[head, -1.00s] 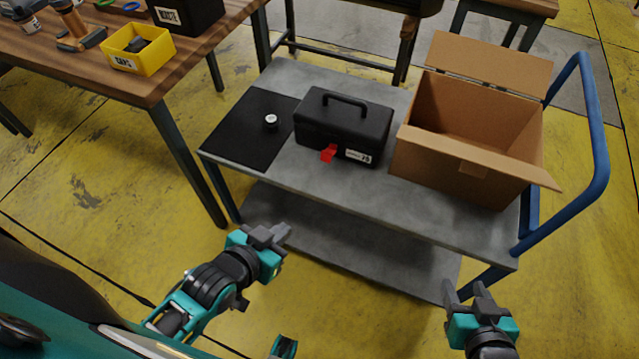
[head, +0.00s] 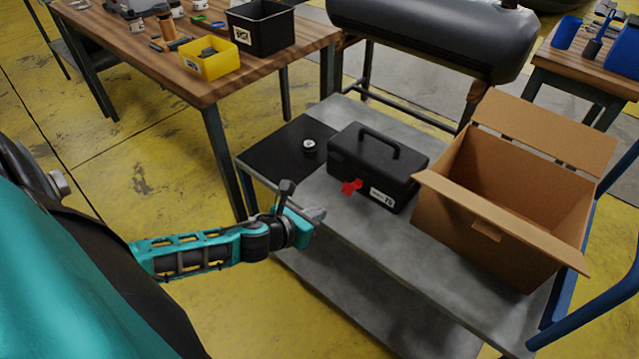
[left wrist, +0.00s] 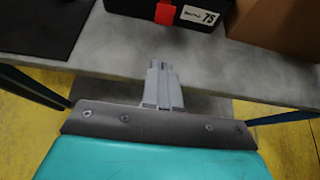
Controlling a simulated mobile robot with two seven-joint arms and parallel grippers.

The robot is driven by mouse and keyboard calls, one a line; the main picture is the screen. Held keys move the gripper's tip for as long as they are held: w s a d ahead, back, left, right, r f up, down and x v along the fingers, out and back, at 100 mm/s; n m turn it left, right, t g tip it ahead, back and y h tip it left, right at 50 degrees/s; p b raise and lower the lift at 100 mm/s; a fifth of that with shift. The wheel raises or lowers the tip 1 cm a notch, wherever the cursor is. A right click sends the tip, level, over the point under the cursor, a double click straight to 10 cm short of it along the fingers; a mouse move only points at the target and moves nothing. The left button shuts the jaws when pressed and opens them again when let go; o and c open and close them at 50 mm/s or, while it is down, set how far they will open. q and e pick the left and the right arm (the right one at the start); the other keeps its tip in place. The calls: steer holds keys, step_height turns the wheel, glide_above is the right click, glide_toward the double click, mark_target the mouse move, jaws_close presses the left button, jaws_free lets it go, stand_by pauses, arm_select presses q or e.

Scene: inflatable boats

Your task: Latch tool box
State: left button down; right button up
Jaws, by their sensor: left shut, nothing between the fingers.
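The black tool box (head: 375,165) stands on the grey cart top with its lid down and a handle on top. Its red latch (head: 351,187) sticks out at the lower front, left of a white label. In the left wrist view the red latch (left wrist: 165,12) and the box's lower front (left wrist: 130,8) show at the top edge. My left gripper (head: 318,214) is at the cart's near edge, in front of the tool box and apart from it. Its fingers (left wrist: 160,85) are together and empty. My right gripper is not in view.
An open cardboard box (head: 500,190) stands right of the tool box. A black mat (head: 280,160) with a small round item (head: 309,146) lies to the left. A wooden table (head: 190,80) with bins is at the back left. The cart's blue handle (head: 600,305) is at right.

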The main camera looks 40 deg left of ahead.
mark_target(352, 188)
arm_select(q)
steer(key=b+x, duration=0.2)
steer(key=x, duration=0.1)
steer(key=b+x, duration=0.2)
steer(key=x, duration=0.1)
steer(key=shift+f, duration=0.4)
steer(key=shift+w+r, duration=0.25)
steer(key=shift+w, duration=0.8)
steer(key=shift+w+d, duration=0.15)
steer(key=shift+w, duration=0.7)
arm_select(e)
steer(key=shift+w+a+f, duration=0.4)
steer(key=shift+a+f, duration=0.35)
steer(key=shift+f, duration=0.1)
arm_select(q)
steer(key=shift+f, duration=0.1)
